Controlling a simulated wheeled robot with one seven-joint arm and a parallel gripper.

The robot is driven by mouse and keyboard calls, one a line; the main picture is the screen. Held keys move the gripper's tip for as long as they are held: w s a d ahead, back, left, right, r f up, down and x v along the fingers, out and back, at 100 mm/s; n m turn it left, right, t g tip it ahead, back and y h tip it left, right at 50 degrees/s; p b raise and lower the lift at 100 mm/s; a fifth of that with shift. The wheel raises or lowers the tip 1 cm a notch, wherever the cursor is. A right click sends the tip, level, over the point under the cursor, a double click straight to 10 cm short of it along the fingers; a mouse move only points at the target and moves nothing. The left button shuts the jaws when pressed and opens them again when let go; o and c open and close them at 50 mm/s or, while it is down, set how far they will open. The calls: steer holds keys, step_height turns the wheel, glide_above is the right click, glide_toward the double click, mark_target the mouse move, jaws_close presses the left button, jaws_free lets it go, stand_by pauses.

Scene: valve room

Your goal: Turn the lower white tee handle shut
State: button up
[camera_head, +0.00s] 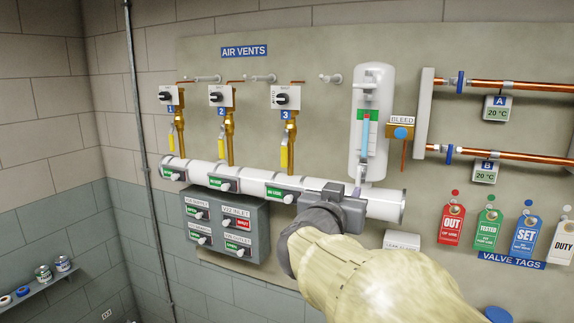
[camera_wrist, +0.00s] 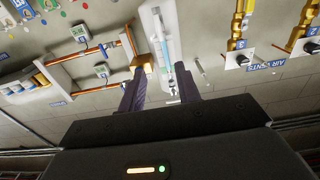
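The white vessel (camera_head: 371,90) on the board carries a slim blue-tinted gauge tube (camera_head: 365,135). The lower white tee handle (camera_head: 357,193) is at the tube's lower end, just above the thick white pipe, partly hidden by my gripper (camera_head: 346,192). In the wrist view, which is upside down, the gauge tube (camera_wrist: 166,45) runs down towards the gap in my gripper (camera_wrist: 160,88). The two dark fingers are apart, with no held object visible between them. I cannot tell whether the fingers touch the handle.
The thick white pipe (camera_head: 245,184) crosses behind my gripper. A bleed box (camera_head: 399,130) sits right of the vessel, with copper pipes (camera_head: 510,86) beyond. A grey switch box (camera_head: 225,225) is lower left. Valve tags (camera_head: 487,227) hang at right.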

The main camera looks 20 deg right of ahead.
mark_target(358, 169)
steer(key=shift+w+d, duration=0.1)
steer(key=shift+w, duration=0.05)
steer(key=p+x, duration=0.4)
steer(key=x, duration=1.3)
steer(key=shift+w, duration=0.15)
jaws_close()
